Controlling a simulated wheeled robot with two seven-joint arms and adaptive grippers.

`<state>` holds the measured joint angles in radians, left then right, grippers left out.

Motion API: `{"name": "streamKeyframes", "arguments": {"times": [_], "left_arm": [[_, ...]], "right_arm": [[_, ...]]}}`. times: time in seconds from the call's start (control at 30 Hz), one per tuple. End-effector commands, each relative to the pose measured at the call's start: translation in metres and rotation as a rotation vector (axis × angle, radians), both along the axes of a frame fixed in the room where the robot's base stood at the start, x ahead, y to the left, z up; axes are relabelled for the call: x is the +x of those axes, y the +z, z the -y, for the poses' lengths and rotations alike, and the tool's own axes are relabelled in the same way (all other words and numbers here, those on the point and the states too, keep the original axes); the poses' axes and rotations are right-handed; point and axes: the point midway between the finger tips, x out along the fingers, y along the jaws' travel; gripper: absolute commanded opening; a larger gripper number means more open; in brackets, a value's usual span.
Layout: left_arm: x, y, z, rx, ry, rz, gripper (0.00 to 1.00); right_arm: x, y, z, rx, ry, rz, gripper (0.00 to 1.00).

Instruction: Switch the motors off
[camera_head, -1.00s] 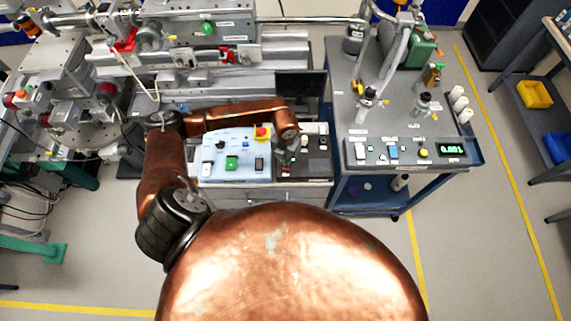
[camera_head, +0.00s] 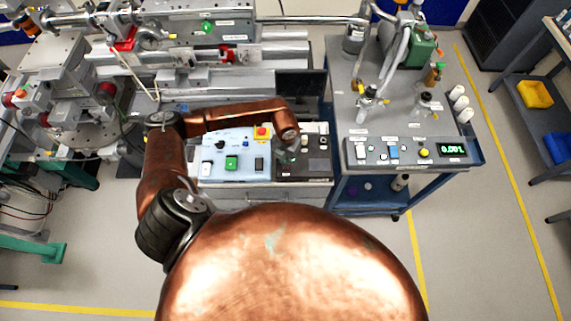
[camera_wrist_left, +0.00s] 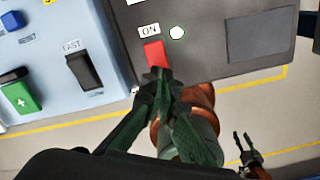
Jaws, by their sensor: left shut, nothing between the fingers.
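My left gripper (camera_head: 287,158) is over the left part of a dark control panel (camera_head: 318,168) on the bench. In the left wrist view its fingers (camera_wrist_left: 162,76) are shut and empty, with the tips at the lower edge of a red rocker switch (camera_wrist_left: 155,54). I cannot tell whether they touch it. A label above the switch (camera_wrist_left: 150,30) reads ON.
A light blue panel (camera_head: 207,171) lies left of the dark one, with a green button (camera_head: 231,163), a black switch (camera_head: 259,163) and a red-and-yellow stop button (camera_head: 262,132). A cart (camera_head: 345,118) with glassware and a green readout (camera_head: 452,149) stands right. Floor in front is clear.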

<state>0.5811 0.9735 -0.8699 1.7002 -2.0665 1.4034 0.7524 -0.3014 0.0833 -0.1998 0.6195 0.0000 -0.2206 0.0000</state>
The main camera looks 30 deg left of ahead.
Motion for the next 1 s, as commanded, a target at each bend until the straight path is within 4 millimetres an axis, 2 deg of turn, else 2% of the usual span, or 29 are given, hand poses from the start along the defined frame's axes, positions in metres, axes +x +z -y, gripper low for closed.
{"name": "streamKeyframes", "arguments": {"times": [1.0], "left_arm": [[0.000,-0.015,0.000,0.000,0.000,0.000,0.00]], "right_arm": [[0.001,-0.012,-0.005,0.005,0.000,0.001,0.40]]}}
